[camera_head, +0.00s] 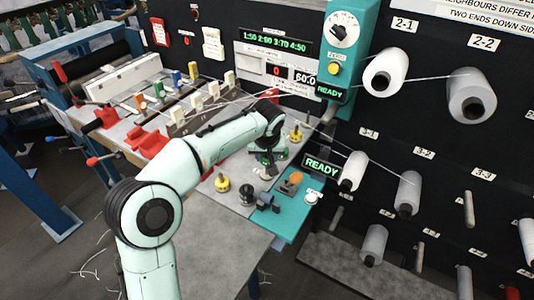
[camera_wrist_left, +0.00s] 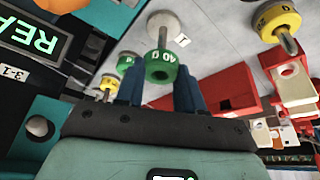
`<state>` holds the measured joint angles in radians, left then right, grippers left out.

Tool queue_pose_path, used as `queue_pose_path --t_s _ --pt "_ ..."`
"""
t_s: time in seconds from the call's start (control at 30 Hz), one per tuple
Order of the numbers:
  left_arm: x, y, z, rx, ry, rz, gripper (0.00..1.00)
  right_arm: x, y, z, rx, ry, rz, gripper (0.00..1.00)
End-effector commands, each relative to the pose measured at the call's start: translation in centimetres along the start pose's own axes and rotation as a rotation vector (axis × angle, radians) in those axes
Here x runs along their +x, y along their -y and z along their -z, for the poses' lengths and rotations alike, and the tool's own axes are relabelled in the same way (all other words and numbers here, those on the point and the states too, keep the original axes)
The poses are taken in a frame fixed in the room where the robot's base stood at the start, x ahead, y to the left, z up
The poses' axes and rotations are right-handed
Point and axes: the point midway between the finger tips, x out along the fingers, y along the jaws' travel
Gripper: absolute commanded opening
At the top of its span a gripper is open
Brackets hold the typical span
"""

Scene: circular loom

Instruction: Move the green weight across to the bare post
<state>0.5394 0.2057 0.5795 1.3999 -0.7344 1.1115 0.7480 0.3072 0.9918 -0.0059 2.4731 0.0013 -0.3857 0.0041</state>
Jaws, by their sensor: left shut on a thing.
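In the left wrist view the green weight (camera_wrist_left: 160,70), marked 40 g, sits between the two blue fingers of my left gripper (camera_wrist_left: 160,92), which is shut on it. A thin metal post rises from a pale round base (camera_wrist_left: 165,28) and meets the green weight. I cannot tell whether the weight is around the post or just off its tip. In the head view my left gripper (camera_head: 267,155) is over the grey bench top, and the weight is largely hidden by it. My right gripper is in neither view.
A yellow weight (camera_wrist_left: 278,22) on a post stands close by. In the head view another yellow weight (camera_head: 222,183) and a dark round part (camera_head: 246,195) stand nearer me, beside the teal plate (camera_head: 284,222). A READY display (camera_head: 321,167) stands to the right.

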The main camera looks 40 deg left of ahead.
Motion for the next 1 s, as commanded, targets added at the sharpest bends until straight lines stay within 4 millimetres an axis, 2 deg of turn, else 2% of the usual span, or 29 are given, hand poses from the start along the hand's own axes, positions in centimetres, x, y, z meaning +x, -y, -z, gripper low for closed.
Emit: queue_pose_path --t_s 0.33,1.0 --pt "1.0 -0.1 -0.4 0.001 0.000 -0.002 0.00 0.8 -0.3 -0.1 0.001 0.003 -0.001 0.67" --pt "1.6 0.0 -0.7 0.000 0.000 -0.001 0.00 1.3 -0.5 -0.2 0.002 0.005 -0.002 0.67"
